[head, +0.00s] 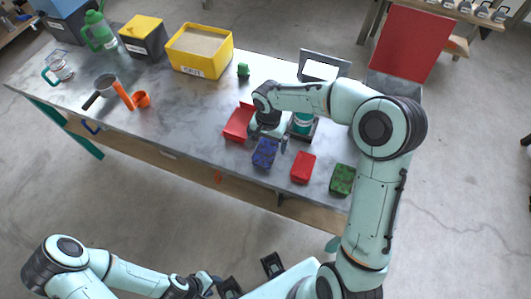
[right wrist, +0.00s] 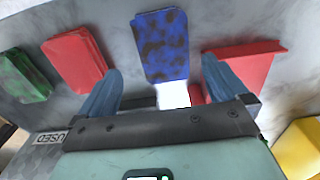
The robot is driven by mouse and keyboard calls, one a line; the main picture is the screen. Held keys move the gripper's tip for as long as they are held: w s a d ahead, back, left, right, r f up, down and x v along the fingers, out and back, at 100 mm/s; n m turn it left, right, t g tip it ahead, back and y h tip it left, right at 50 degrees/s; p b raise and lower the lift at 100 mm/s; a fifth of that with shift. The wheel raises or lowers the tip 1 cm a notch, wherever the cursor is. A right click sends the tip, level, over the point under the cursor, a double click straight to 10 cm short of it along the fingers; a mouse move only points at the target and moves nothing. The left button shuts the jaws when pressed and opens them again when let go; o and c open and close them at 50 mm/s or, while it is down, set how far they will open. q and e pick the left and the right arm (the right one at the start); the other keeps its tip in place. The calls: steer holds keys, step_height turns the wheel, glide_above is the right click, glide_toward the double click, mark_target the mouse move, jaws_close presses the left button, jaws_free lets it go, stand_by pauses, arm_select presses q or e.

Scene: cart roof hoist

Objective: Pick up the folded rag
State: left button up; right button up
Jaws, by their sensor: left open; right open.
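Three folded cloth-like pads lie in a row near the table's front edge: a blue one with dark stains (head: 264,153), a plain red one (head: 303,167) and a green one with dark stains (head: 342,179). My right gripper (head: 270,136) is open and empty above the table, just behind the blue pad. In the right wrist view, the blue pad (right wrist: 162,46) shows beyond and between the open fingers (right wrist: 163,85), apart from them. The red pad (right wrist: 75,58) and green pad (right wrist: 24,76) lie to its left. My left gripper (head: 207,281) is low at the bottom, away from the table.
A red tray (head: 238,122) stands close left of my right gripper. A dark holder with a teal-and-white item (head: 303,122) is close right, partly hidden by my arm.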

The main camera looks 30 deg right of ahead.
mark_target(266, 151)
steer(key=f, duration=0.5)
steer(key=shift+w+a+f, duration=0.1)
steer(key=shift+a+f, duration=0.25)
steer(key=c, duration=1)
steer(key=shift+r, duration=0.1)
